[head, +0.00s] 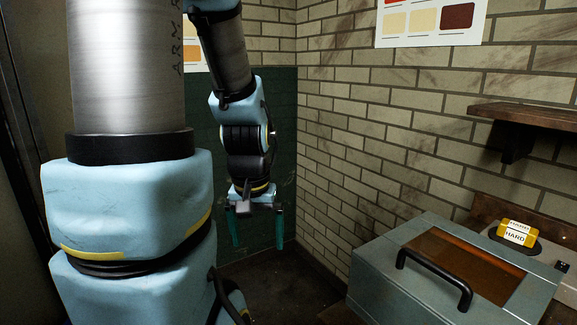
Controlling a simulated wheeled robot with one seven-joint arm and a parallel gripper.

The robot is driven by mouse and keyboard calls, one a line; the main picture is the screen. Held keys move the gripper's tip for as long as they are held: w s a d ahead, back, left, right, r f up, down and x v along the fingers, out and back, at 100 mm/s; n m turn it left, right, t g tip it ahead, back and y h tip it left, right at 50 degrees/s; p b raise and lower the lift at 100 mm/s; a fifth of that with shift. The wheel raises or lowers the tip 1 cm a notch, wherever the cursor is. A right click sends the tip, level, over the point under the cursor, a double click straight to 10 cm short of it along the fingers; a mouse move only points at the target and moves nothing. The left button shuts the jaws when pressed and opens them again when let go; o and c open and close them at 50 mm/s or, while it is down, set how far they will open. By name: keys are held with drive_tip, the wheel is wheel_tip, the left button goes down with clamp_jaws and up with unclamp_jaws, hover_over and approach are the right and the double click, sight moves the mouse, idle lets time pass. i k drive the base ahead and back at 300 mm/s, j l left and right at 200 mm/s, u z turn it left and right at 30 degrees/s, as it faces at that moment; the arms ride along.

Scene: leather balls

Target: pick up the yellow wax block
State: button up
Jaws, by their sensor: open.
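The yellow wax block (518,233) is a small yellow piece with a white label reading "HARD". It sits in or on a dark round holder at the right, behind the grey box. My gripper (259,229) hangs down near the middle of the head view, with two teal fingers apart and nothing between them. It is well to the left of the block and apart from it.
A grey box (372,262) with an amber window and a black handle (435,275) stands in front of the block. A wooden shelf (530,114) juts from the brick wall above the block. Dark floor lies open below my gripper.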

sight(525, 236)
drive_tip(key=i+j+z, duration=0.3)
drive_tip(key=i+j, duration=0.15)
drive_tip(key=i+j+z, duration=0.3)
drive_tip(key=j, duration=0.3)
drive_tip(key=i, duration=0.05)
